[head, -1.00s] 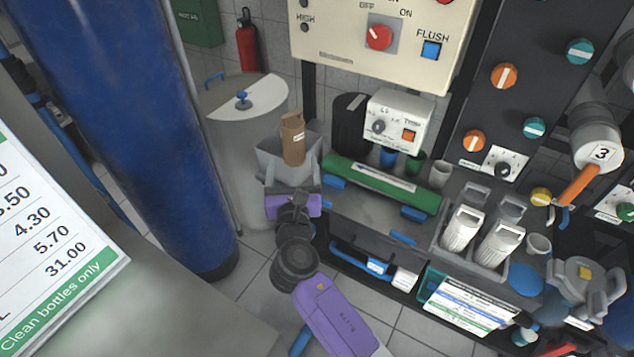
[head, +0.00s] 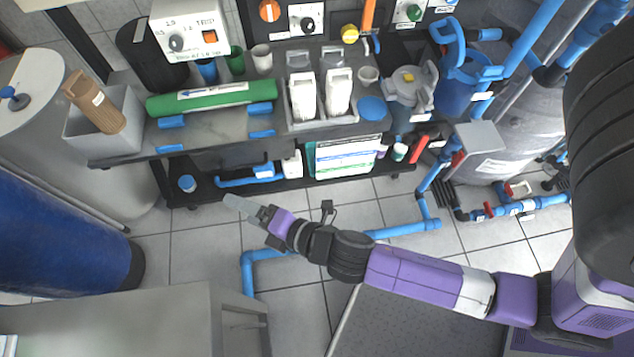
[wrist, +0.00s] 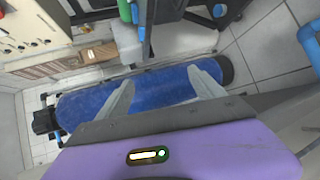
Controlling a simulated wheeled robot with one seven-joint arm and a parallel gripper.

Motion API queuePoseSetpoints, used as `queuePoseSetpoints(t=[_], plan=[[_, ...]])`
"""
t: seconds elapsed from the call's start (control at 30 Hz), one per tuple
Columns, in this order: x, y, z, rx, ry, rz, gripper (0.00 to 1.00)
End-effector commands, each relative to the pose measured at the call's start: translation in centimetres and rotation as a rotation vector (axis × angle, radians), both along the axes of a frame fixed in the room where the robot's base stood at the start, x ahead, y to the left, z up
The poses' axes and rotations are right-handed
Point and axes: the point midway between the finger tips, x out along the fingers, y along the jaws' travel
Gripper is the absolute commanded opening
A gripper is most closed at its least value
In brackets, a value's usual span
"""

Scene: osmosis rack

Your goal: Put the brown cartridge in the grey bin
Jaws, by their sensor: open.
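The brown cartridge (head: 96,104) stands in the grey bin (head: 131,138), leaning in the picture, with its upper part and pale label above the rim. Its lower end is hidden inside the bin. The bin is at the left end of the bench. My gripper (head: 240,205) is open and empty, out in front of the bench, below and to the right of the bin in the head view and well apart from it. In the wrist view, the two fingers of my gripper (wrist: 162,88) are spread with nothing between them.
A green cylinder (head: 211,99) lies on the bench beside the bin. White cartridges (head: 303,92) stand in a tray farther right. A large blue tank (head: 60,245) is at lower left. Blue pipes (head: 400,231) run along the floor. The tiled floor before the bench is partly clear.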

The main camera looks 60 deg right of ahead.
Motion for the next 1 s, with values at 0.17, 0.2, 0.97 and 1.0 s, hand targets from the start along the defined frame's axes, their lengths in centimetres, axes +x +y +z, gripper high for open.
queuePoseSetpoints(t=[0.17, 0.2, 0.97, 1.0], plan=[[-8.3, -0.1, 1.8, 0.456, 0.02, -0.096, 0.78], [-9.8, -0.2, 2.5, 0.558, 0.022, -0.122, 0.78], [-21.4, -1.6, 13.9, 1.576, -0.047, -0.448, 0.78], [-21.4, -1.6, 13.9, 1.575, -0.047, -0.447, 0.78]])
